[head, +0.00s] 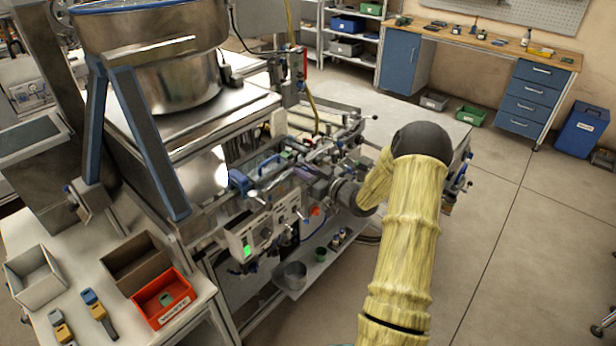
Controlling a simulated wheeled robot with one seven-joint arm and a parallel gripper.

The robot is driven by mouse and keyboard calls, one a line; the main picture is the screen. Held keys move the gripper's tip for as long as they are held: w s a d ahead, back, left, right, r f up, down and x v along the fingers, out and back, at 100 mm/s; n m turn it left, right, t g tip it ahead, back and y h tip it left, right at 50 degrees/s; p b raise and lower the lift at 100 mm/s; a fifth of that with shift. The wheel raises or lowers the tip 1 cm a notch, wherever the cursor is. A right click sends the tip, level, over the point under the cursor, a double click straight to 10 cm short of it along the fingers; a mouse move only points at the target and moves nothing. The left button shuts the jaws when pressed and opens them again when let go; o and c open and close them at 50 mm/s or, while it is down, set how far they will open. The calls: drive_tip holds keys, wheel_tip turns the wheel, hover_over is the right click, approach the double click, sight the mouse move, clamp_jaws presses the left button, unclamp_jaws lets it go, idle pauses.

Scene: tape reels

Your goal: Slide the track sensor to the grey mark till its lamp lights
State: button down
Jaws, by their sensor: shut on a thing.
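My gripper (322,187) reaches left from the dark wrist at the end of my yellow-sleeved arm, low over the rail assembly (262,183) on the machine's front. It is shut on a small part at the rail, which I take to be the track sensor. The sensor is mostly hidden by the fingers and too small to make out clearly. I cannot pick out its lamp or the grey mark at this size.
A control box (250,240) with a green-lit display hangs below the rail. A steel bowl feeder (165,60) stands at upper left. A red bin (163,298) and other bins sit on the left table. A workbench (490,42) is at the back; open floor lies right.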

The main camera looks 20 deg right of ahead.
drive_tip(key=shift+w+d, duration=0.1)
drive_tip(key=shift+d, duration=0.2)
drive_tip(key=c, duration=1.4)
unclamp_jaws()
drive_tip(key=shift+r, duration=0.1)
drive_tip(key=shift+d, duration=0.1)
